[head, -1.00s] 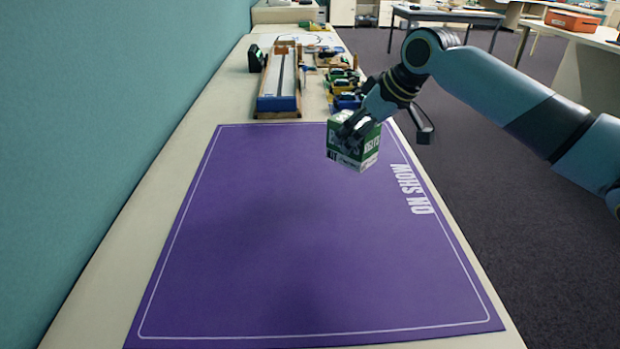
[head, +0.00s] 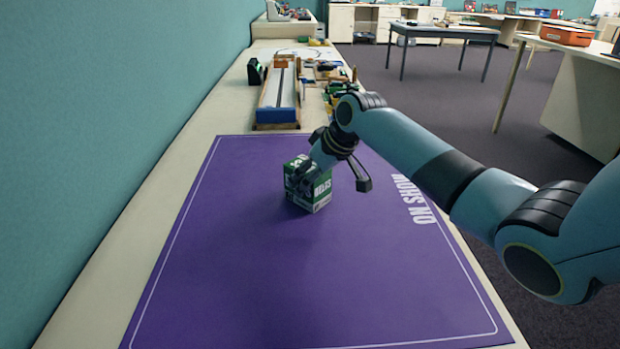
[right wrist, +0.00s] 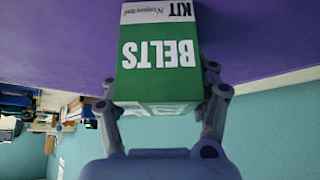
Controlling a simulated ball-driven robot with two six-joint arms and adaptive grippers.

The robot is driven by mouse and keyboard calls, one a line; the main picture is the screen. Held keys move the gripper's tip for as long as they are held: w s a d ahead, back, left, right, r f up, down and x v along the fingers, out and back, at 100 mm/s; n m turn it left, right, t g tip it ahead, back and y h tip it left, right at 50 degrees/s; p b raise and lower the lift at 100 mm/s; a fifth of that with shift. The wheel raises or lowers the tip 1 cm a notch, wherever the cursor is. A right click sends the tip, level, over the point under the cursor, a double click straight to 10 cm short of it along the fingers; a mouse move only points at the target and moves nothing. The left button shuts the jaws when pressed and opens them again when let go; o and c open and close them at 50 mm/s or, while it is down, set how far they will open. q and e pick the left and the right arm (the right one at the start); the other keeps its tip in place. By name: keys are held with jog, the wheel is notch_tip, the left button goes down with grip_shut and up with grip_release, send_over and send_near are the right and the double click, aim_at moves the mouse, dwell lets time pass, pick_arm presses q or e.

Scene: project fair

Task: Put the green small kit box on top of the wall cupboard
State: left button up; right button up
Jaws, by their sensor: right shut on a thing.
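The green kit box (head: 308,183), green with white lettering and a white lower band, is in the middle of the head view, at the far part of the purple mat. My right gripper (head: 308,174) is shut on it from above. In the right wrist view the box (right wrist: 158,62) reads "BELTS" and "KIT", upside down, between the two fingers of the gripper (right wrist: 162,100). I cannot tell whether the box touches the mat or hangs just above it. No wall cupboard can be made out in these views. My left gripper is not in view.
The purple "ON SHOW" mat (head: 250,290) is otherwise bare. Behind it stand a blue-ended wooden track (head: 278,110), a dark green-lit device (head: 255,72) and several small parts. A teal wall (head: 90,150) runs along the left. A dark table (head: 445,32) stands far off.

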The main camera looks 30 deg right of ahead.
jog(key=shift+f, duration=0.1)
jog(key=o, duration=1.3)
jog(key=shift+c, duration=0.2)
